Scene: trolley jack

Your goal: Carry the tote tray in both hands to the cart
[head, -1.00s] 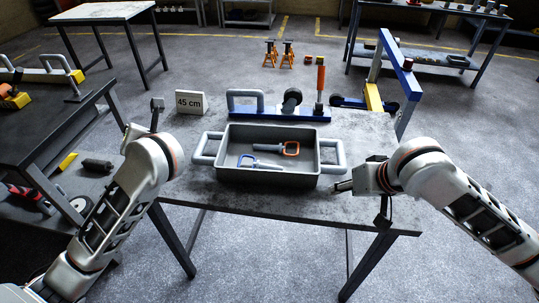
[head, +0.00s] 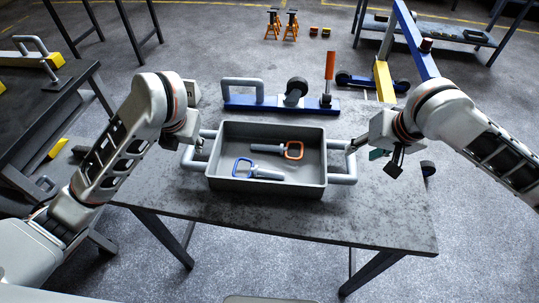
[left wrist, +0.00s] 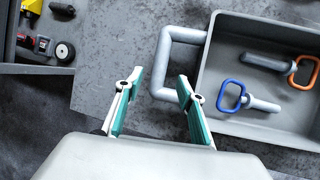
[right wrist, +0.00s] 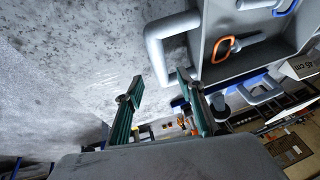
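The grey tote tray (head: 265,188) sits on the worktable with a pale bar handle at each end. Inside lie a blue-ringed tool (head: 258,170) and an orange-ringed tool (head: 280,150). My left gripper (head: 199,146) is at the left handle (head: 190,160). My right gripper (head: 350,150) is at the right handle (head: 348,179). In the right wrist view its fingers (right wrist: 159,82) are spread near that handle (right wrist: 155,50). I cannot tell whether either handle lies between the fingers. I cannot identify the cart.
Behind the tray stands a blue-based piece (head: 280,103) with a grey handle and an orange grip. A blue and yellow frame (head: 413,40) rises at the back right. A dark bench (head: 40,110) is at the left. The worktable's front strip (head: 270,222) is clear.

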